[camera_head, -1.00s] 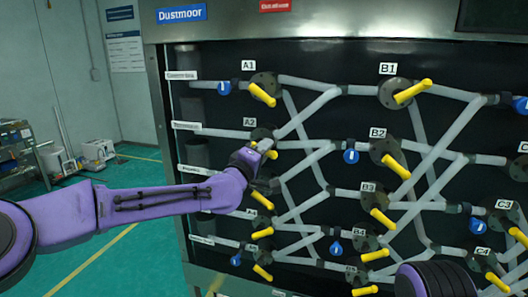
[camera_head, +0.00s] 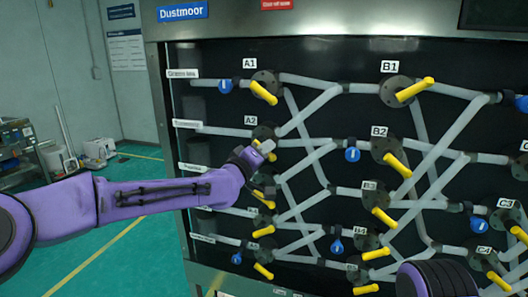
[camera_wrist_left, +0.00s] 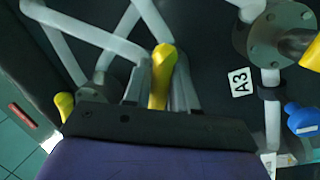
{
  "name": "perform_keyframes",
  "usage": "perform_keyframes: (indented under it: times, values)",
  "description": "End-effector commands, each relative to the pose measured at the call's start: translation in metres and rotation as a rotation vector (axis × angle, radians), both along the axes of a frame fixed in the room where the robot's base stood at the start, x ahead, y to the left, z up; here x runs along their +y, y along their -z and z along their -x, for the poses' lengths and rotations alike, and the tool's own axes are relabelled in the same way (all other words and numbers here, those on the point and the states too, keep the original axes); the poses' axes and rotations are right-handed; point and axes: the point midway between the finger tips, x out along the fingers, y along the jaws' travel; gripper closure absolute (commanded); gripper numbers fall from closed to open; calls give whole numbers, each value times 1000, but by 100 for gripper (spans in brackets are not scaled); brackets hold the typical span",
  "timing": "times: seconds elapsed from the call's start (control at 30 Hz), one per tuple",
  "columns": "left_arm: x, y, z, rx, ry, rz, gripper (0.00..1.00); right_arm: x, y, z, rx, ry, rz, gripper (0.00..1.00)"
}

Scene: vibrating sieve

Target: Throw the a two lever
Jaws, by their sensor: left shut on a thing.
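The A2 lever is a short yellow handle (camera_head: 267,146) on a dark round valve (camera_head: 262,131) beside the A2 label (camera_head: 250,120), left of centre in the head view. My left gripper (camera_head: 264,152) reaches it from the lower left and is shut on it, hiding part of the handle. In the left wrist view the yellow handle (camera_wrist_left: 161,75) stands between the gripper's fingers (camera_wrist_left: 158,92). My right gripper is out of view; only part of my right arm shows at the bottom of the head view.
Other yellow levers surround it: A1 (camera_head: 263,92) above, one below (camera_head: 264,199), B2 (camera_head: 397,164) to the right. Grey pipes (camera_head: 305,112) cross the black panel. Open green floor (camera_head: 100,240) lies left.

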Motion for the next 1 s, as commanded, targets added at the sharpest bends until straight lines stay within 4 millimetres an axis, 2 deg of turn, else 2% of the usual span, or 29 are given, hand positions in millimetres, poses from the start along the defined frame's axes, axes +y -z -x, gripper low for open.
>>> perform_keyframes:
  times: [0.1, 0.13, 0.17, 0.2, 0.47, 0.57, 0.8, 1.0]
  values:
    - [3, -6, -1, -10, -7, 3, 100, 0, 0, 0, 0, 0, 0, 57]
    - [3, -6, -1, -10, -7, 3, 67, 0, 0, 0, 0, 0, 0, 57]
    - [3, -6, -1, -10, -7, 4, 57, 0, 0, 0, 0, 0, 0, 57]
    - [3, -5, -2, -10, -7, 4, 55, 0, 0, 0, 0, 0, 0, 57]
    - [2, -3, -1, -5, -3, 3, 55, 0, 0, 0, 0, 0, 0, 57]
    - [5, -1, 6, -6, -3, 2, 55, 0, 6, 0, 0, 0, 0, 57]
    - [34, 6, 53, -8, -4, 4, 55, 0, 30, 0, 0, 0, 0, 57]
    - [52, 7, 83, -8, -6, 4, 55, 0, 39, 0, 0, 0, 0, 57]
